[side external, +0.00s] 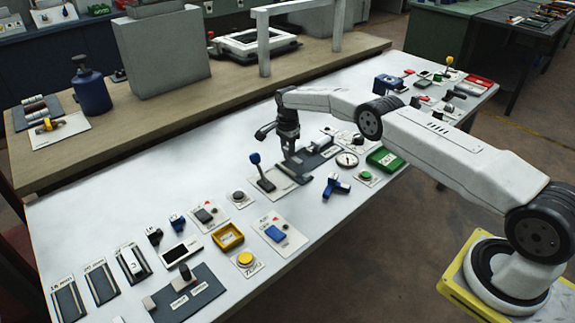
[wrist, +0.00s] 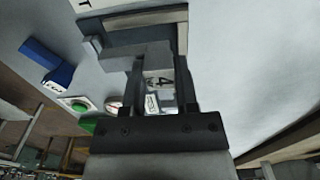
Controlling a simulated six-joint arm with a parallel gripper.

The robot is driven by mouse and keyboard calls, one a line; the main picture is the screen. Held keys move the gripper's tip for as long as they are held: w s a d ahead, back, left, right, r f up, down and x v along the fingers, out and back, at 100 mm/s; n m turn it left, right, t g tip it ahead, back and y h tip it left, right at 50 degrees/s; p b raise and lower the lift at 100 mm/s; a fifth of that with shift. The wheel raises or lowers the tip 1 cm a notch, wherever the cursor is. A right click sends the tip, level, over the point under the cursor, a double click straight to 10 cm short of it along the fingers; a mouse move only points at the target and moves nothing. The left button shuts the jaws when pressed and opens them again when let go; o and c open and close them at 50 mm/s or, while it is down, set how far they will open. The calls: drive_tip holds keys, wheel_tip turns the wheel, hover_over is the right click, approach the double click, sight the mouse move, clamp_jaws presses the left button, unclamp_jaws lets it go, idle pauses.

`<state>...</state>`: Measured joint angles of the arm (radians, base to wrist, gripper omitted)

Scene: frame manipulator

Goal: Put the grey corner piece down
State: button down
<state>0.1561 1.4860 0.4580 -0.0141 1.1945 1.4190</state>
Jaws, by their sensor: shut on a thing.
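The piece reaches out to the left past the fingers. A grey frame-like part (wrist: 132,22) with a pale strip lies just beyond it. In the side view the held piece is mostly hidden by the fingers, and I cannot tell whether it touches the plate.
A blue-knobbed lever (side external: 262,172) stands close to the left of my gripper. A blue handle (side external: 336,187), a round gauge (side external: 346,160), a green box (side external: 385,159) and a green button (side external: 366,176) lie to the right. The bench behind my gripper is clear.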

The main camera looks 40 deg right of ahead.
sight(287, 147)
drive_tip(key=shift+f, duration=1.55)
drive_tip(key=shift+f, duration=0.15)
drive_tip(key=shift+c, duration=1.8)
unclamp_jaws()
drive_tip(key=shift+a+r, duration=0.1)
drive_tip(key=shift+r, duration=6.05)
